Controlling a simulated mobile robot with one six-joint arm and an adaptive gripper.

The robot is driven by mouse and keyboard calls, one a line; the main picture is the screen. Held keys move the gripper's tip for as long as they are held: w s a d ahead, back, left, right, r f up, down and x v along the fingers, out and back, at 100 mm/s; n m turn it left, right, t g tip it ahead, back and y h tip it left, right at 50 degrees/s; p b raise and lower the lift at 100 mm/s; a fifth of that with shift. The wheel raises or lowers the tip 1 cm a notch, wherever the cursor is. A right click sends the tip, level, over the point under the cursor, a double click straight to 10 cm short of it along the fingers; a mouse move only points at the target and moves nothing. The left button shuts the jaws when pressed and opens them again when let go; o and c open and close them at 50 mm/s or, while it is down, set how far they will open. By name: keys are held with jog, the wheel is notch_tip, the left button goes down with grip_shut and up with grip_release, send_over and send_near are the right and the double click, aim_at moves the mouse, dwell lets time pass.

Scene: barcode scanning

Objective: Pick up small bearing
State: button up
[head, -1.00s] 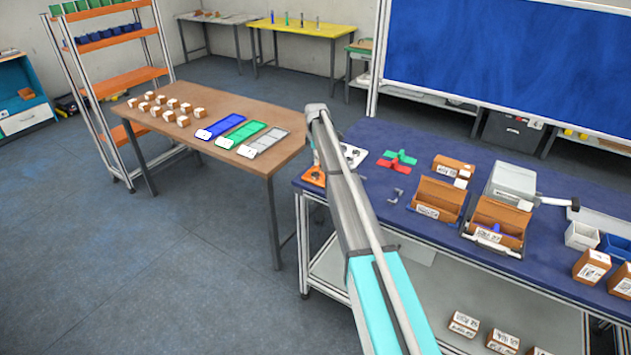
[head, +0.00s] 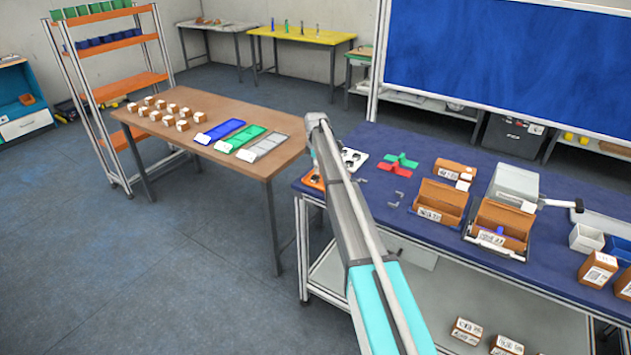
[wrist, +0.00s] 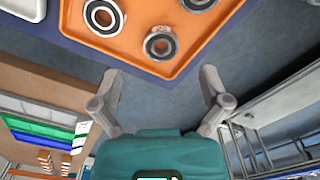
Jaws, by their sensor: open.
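An orange tray (wrist: 135,45) shows in the wrist view with several ring-shaped bearings on it. The bearing nearest the gripper (wrist: 160,43) looks smaller than the left bearing (wrist: 103,17). A third bearing (wrist: 199,3) is cut off by the top edge. My gripper (wrist: 160,76) is open and empty, its fingers spread either side of the nearest bearing's line. I cannot tell its height above the tray. In the head view, my arm hides the gripper and most of the orange tray (head: 312,182) at the blue table's left end.
A white tray (head: 361,157) with dark parts lies beside my arm on the blue table (head: 385,235). Red and green parts (head: 398,162) and open brown boxes (head: 440,200) stand further right. A brown table (head: 240,172) is at the left, with floor between.

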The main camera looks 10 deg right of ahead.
aim_at(316, 177)
jog(key=shift+f+b, duration=2.25)
jog(key=shift+f, duration=0.15)
jog(key=c, duration=1.3)
